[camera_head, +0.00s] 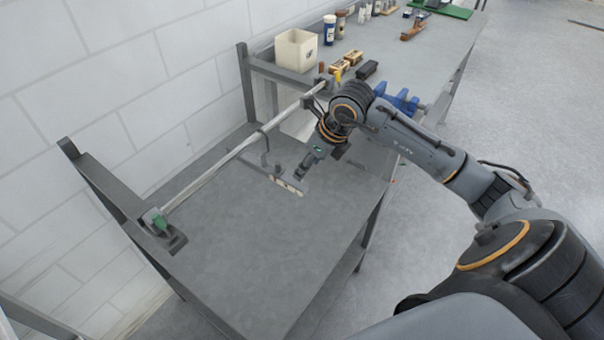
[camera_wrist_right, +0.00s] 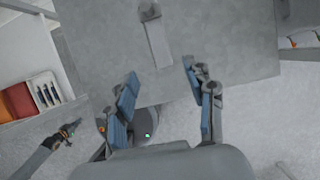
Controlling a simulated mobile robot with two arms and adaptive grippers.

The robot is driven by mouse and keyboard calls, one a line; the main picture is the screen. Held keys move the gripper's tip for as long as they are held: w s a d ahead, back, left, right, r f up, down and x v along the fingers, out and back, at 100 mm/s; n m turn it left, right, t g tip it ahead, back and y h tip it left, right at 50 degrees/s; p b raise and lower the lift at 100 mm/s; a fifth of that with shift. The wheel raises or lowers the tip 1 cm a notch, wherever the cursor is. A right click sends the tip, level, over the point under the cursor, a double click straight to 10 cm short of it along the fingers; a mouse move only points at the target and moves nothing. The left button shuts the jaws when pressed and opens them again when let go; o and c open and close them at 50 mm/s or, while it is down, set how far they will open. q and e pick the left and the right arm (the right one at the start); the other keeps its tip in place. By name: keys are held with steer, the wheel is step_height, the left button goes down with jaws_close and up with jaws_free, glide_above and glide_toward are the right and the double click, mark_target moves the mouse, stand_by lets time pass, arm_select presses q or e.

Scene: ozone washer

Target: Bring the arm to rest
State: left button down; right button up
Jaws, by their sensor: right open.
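My right arm comes in from the lower right in the head view and bends down over the grey workbench (camera_head: 240,240). My right gripper (camera_head: 306,166) is at the arm's lower end, above the bench, close to a flat metal bracket (camera_head: 288,184); contact cannot be told. In the right wrist view the right gripper (camera_wrist_right: 165,97) has its two blue-padded fingers spread, with nothing between them. A grey metal bar (camera_wrist_right: 157,42) with a round end lies beyond the fingertips, on the bench surface (camera_wrist_right: 225,35). My left gripper is not seen.
A long metal rod (camera_head: 235,152) runs along the bench's wall side, with a green-marked fitting (camera_head: 160,224) at its near end. A white bin (camera_head: 296,50) and a blue-labelled bottle (camera_head: 329,30) stand farther back. Blue parts (camera_head: 405,101) show beside my arm. The near bench is clear.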

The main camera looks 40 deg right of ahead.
steer(key=shift+v, duration=1.65)
